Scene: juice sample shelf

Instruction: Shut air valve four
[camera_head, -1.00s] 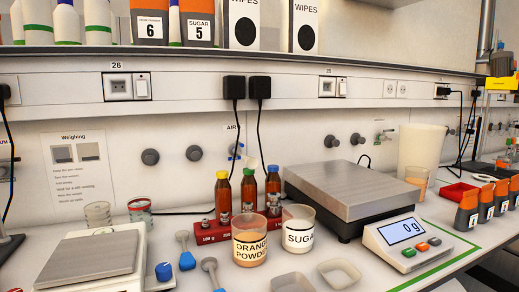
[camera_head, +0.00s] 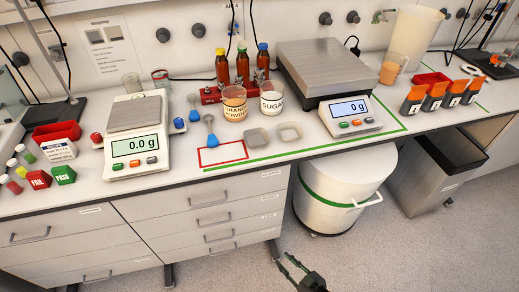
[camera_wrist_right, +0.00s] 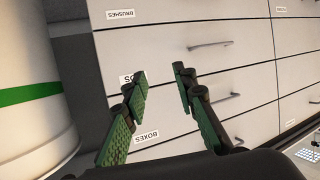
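Round dark knobs sit along the back wall: one at the left (camera_head: 163,35), a pair at centre right (camera_head: 326,18) and (camera_head: 353,17), and more at the far right (camera_head: 461,13). My right gripper (camera_head: 289,266) is open and empty, low in front of the bench, far from the wall. In the right wrist view its fingers (camera_wrist_right: 158,82) are apart before the drawers. My left gripper is out of view.
Scales (camera_head: 137,143), bottles (camera_head: 243,68), beakers (camera_head: 271,102) and a large scale (camera_head: 322,68) stand on the bench between the front edge and the wall. Below are drawers (camera_head: 215,212), a white drum (camera_head: 345,185) and a grey bin (camera_head: 435,170). Floor in front is clear.

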